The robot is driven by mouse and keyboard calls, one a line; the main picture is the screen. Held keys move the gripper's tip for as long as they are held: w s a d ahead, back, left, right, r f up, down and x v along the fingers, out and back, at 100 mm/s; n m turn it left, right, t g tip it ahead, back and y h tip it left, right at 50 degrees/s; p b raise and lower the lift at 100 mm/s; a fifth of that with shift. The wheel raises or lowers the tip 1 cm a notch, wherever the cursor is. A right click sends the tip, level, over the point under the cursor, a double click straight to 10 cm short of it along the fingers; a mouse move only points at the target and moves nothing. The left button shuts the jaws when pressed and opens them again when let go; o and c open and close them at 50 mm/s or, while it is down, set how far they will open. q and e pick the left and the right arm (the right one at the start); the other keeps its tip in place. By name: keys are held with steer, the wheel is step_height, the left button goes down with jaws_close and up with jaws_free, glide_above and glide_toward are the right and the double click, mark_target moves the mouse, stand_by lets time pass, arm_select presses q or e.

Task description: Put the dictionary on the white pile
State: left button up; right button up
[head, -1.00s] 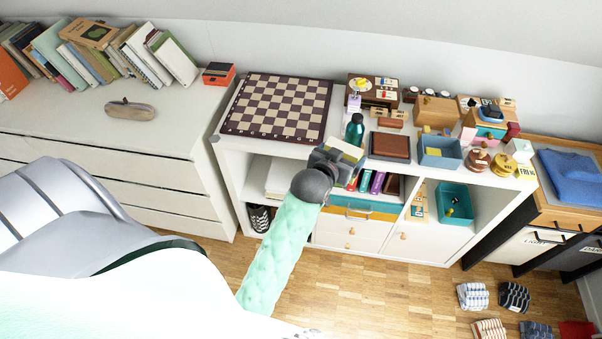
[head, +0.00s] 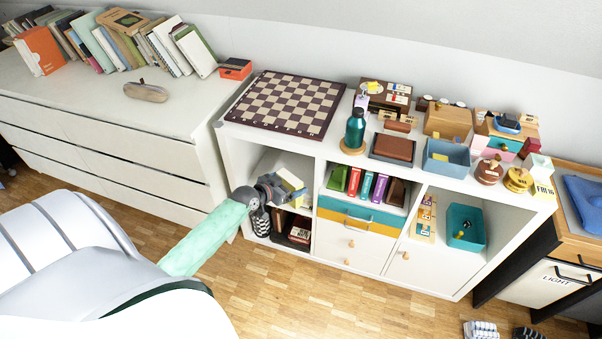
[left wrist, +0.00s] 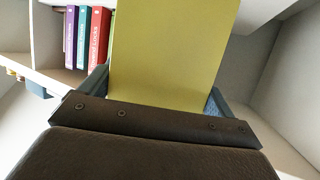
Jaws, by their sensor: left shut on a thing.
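My left gripper (head: 281,188) is shut on a yellow book, which I take to be the dictionary (head: 293,183). It is at the opening of the left compartment of the white shelf unit (head: 318,190). In the left wrist view the book's plain yellow cover (left wrist: 172,50) stands out beyond the dark gripper body. A pale stack, seemingly the white pile (head: 291,164), lies in that compartment behind the book and is partly hidden. I cannot tell whether the book touches it. My right gripper is not in view.
Upright coloured books (head: 366,185) stand in the middle compartment, right of a divider. Below the held book are a patterned bin (head: 261,223) and dark items. A chessboard (head: 287,103) and a teal bottle (head: 355,128) are on the shelf top.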

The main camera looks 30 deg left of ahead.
arm_select(q)
steer(key=a+f+b, duration=0.2)
steer(key=a+f, duration=0.1)
steer(key=a, duration=0.7)
steer(key=shift+n+y, duration=0.3)
steer(key=r+p+x, duration=0.1)
steer(key=x, duration=0.5)
steer(key=w+a+r+p+x, duration=0.1)
steer(key=x, duration=0.5)
steer(key=r+p+x, duration=0.1)
steer(key=x, duration=0.5)
steer(key=shift+w+a+r, duration=0.1)
steer(key=shift+w+r, duration=0.2)
steer(key=shift+w, duration=0.3)
steer(key=shift+f, duration=0.15)
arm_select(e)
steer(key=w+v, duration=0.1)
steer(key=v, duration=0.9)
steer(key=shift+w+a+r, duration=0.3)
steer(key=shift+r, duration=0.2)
arm_select(q)
steer(key=shift+f, duration=0.1)
steer(key=o, duration=1)
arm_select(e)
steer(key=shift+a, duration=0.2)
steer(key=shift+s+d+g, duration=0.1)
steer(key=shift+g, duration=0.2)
